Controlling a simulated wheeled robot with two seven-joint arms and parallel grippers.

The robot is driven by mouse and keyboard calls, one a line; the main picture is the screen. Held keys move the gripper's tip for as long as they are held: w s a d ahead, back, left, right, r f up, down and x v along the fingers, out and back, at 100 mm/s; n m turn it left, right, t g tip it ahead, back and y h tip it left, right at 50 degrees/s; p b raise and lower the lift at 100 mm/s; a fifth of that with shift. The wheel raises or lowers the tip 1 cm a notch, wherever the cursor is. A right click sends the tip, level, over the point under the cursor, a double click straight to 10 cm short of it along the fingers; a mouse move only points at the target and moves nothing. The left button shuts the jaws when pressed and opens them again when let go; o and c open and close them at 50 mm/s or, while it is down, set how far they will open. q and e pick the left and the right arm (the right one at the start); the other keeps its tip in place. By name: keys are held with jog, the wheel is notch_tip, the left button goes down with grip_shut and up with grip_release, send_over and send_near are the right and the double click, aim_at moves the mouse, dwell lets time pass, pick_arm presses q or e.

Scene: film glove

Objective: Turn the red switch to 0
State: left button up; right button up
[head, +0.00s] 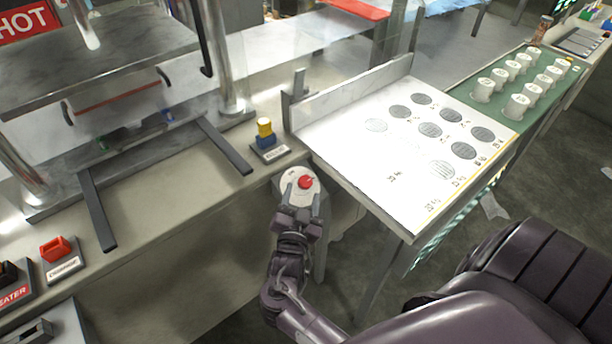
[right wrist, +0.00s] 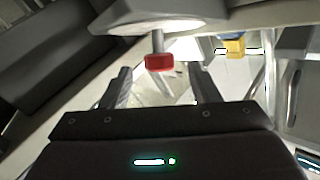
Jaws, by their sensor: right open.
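A red knob (head: 305,182) sits on a round white-topped housing at the front edge of the counter, left of the white board. In the right wrist view the red knob (right wrist: 159,62) is on a short metal stem, ahead of and between the fingers. My right gripper (head: 297,204) is open and empty, close to the housing; I cannot tell whether it touches. Its two fingers also show in the right wrist view (right wrist: 162,84). Another red switch (head: 55,248) stands on a labelled plate at the left. I cannot read any 0 mark. My left gripper is not in view.
A yellow and blue switch (head: 265,134) stands just behind the knob; it also shows in the right wrist view (right wrist: 234,46). The white board (head: 375,165) lies close on the right. A metal press (head: 95,55) with dark bars fills the left.

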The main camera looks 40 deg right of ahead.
aim_at(304, 176)
jog(key=p+x, duration=0.1)
jog(key=x, duration=0.6)
jog(key=shift+c, duration=0.3)
jog(key=c, duration=0.9)
jog(key=shift+n+t+y, duration=0.3)
jog(key=shift+n+t, duration=0.1)
jog(key=n+t+y, duration=0.2)
jog(key=n, duration=0.1)
jog(key=n+t+y, duration=0.2)
jog(key=n+y, duration=0.1)
jog(key=shift+w+a+r+t, duration=0.1)
jog(key=shift+w+a+t, duration=0.1)
jog(key=shift+t, duration=0.1)
jog(key=n+y, duration=0.2)
jog(key=n+t+y, duration=0.1)
jog(key=n+y, duration=0.1)
jog(key=y, duration=0.1)
jog(key=a+n+y, duration=0.1)
jog(key=n+y, duration=0.2)
jog(key=shift+w+b, duration=0.1)
jog(key=shift+b, duration=0.2)
jog(key=shift+n+y, duration=0.3)
jog(key=shift+n, duration=0.1)
jog(key=o, duration=1)
jog(key=shift+c, duration=0.2)
